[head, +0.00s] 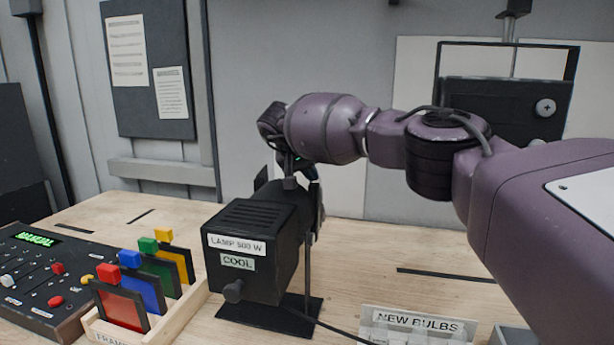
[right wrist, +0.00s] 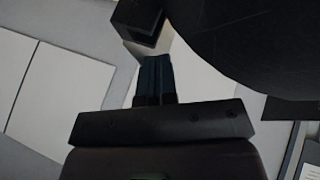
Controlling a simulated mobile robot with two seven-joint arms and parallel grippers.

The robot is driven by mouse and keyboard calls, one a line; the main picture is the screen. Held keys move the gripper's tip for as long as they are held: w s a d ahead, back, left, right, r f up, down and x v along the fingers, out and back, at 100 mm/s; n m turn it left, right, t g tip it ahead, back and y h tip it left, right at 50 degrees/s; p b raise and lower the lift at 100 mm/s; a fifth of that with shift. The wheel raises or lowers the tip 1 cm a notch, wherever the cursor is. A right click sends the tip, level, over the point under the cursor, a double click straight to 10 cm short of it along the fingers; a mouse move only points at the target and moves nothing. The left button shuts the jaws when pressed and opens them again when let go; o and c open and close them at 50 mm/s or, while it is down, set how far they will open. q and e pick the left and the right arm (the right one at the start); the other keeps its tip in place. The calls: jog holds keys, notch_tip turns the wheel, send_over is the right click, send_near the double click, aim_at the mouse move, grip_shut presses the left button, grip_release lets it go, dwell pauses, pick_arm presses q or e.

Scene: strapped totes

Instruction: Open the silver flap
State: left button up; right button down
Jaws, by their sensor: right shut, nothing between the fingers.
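I see no flap that is clearly silver in either view. A black box lamp (head: 255,245) labelled "LAMP 500 W" and "COOL" stands on the bench, its back with a knob towards me. Dark plates (head: 318,208) stick out at its far end; its front is hidden. My right gripper is at the lamp's far top end in the head view, mostly hidden by the lamp and wrist. In the right wrist view my right gripper (right wrist: 152,72) is shut and empty, near a dark block (right wrist: 138,20) and a large dark rounded shape. I cannot tell whether it touches either.
Left of the lamp, a wooden rack (head: 160,330) holds several coloured framed filters, beside a control console (head: 50,270) reading "MANUAL". A "NEW BULBS" container (head: 415,325) stands front right. A black framed fixture (head: 505,105) is at the back right. Bare bench (head: 370,250) shows right of the lamp.

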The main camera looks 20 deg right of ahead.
jog(key=shift+d, duration=0.7)
jog(key=shift+r, duration=0.1)
dwell(0.4)
